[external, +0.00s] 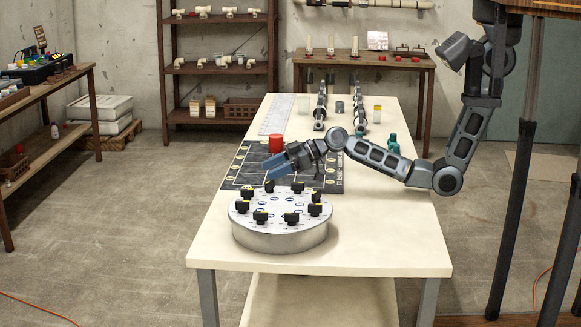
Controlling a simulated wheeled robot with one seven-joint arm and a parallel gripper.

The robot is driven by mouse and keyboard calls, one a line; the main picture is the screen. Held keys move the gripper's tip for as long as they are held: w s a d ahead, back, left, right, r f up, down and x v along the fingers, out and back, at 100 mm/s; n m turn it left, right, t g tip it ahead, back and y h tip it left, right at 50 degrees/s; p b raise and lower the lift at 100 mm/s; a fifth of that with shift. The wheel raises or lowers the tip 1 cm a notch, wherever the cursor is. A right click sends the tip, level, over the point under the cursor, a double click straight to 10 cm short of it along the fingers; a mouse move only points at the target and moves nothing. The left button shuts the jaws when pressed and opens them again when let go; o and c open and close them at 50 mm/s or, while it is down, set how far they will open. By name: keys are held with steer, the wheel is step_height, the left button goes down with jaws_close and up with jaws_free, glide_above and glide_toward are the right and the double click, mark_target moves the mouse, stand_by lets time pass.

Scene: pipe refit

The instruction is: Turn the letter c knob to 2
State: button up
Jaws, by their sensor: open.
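A round silver dial panel (280,239) stands at the near end of the cream table. Several black knobs stand in a ring on its top, with small blue marks inside the ring. The letters and numbers are too small to read, so I cannot tell which knob is c. One black knob (260,217) is at the front of the ring. My gripper (272,174) is open, with blue fingers pointing left and down. It appears above and just behind the back knobs of the panel, and nothing shows between its fingers.
A dark mat (240,166) lies behind the panel, with a red cylinder (276,143) on it. The cream table (385,240) is clear right of the panel.

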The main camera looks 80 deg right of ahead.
mark_target(260, 217)
steer(key=w+g+y+b, duration=0.1)
steer(key=w, duration=0.1)
steer(key=w+y+b, duration=0.1)
steer(key=w, duration=0.1)
steer(key=shift+w+r+n+g, duration=0.1)
steer(key=shift+w+n+g, duration=0.15)
steer(key=shift+n+g, duration=0.15)
steer(key=a+r+n+g+y, duration=0.1)
steer(key=a+n+g, duration=0.1)
steer(key=a, duration=0.4)
steer(key=a+r+n+g+y+b, duration=0.1)
steer(key=a+r+n+g, duration=0.1)
steer(key=a, duration=0.4)
steer(key=s+a+r+n+g+y+b, duration=0.1)
steer(key=a+r+n+g, duration=0.1)
steer(key=a, duration=0.4)
steer(key=shift+a+r+n+g, duration=0.2)
steer(key=shift+n+g, duration=0.25)
steer(key=shift+n, duration=0.25)
steer(key=shift+a+r+n+g, duration=0.1)
steer(key=shift+a+n+g, duration=0.1)
steer(key=shift+n+g, duration=0.4)
steer(key=s+a+n+g, duration=0.1)
steer(key=a, duration=0.1)
steer(key=s+a+r+n+g, duration=0.1)
steer(key=a, duration=0.1)
steer(key=s+a+r+n+g+b, duration=0.1)
steer(key=s+a+n, duration=0.1)
steer(key=a, duration=0.1)
steer(key=shift+x, duration=3.8)
